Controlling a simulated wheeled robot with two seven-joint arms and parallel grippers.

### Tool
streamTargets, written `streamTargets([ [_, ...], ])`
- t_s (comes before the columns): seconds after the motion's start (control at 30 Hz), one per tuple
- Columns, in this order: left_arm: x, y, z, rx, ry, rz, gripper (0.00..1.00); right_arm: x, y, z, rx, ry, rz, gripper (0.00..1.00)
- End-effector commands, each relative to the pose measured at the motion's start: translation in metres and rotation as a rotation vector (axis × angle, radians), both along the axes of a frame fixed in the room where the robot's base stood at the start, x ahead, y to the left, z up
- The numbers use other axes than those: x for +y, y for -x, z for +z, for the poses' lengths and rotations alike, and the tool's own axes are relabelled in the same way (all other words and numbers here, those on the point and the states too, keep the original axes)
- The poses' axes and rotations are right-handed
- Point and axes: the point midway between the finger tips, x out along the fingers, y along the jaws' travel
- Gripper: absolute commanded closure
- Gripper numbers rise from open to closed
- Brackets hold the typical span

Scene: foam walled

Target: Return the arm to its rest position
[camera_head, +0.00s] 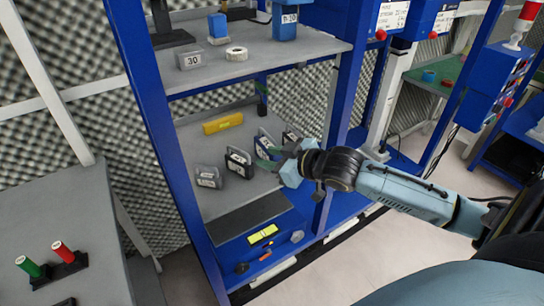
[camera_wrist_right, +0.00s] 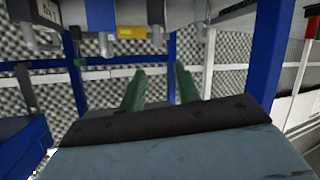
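My right arm (camera_head: 405,190) reaches in from the right side of the head view, stretched toward the blue-framed shelf. My right gripper (camera_head: 267,156) is at the middle shelf, beside a row of small dark-framed items. In the right wrist view its two green fingers (camera_wrist_right: 160,75) stand apart with nothing seen between them, only patterned wall behind. In the head view the gripper covers part of the items behind it, and whether it touches any is not clear. My left gripper is not in view.
The shelf's blue post (camera_head: 345,85) stands close to my right wrist. The middle shelf (camera_head: 220,205) holds dark-framed items (camera_head: 238,162) and a yellow block (camera_head: 222,123). The upper shelf (camera_head: 275,55) holds a grey box (camera_head: 192,60) and a white ring (camera_head: 236,54). A grey table (camera_head: 60,215) is at left.

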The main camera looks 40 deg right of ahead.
Motion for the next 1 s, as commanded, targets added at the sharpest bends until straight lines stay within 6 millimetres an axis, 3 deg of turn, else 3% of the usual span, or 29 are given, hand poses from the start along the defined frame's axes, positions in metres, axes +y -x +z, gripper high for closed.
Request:
streamTargets([
  [0.4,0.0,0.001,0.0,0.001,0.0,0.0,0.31,0.001,0.001,-0.002,0.004,0.0,0.0,0.67],
  [0.53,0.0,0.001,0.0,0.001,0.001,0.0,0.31,0.014,0.016,-0.022,0.063,0.002,-0.015,0.67],
  [0.67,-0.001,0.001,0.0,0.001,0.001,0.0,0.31,0.042,0.058,-0.063,0.213,0.017,-0.058,0.67],
  [0.8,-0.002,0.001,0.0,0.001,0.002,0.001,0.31,0.067,0.117,-0.1,0.414,0.044,-0.119,0.67],
  [1.0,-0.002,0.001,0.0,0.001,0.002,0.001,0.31,0.085,0.182,-0.121,0.632,0.063,-0.187,0.67],
])
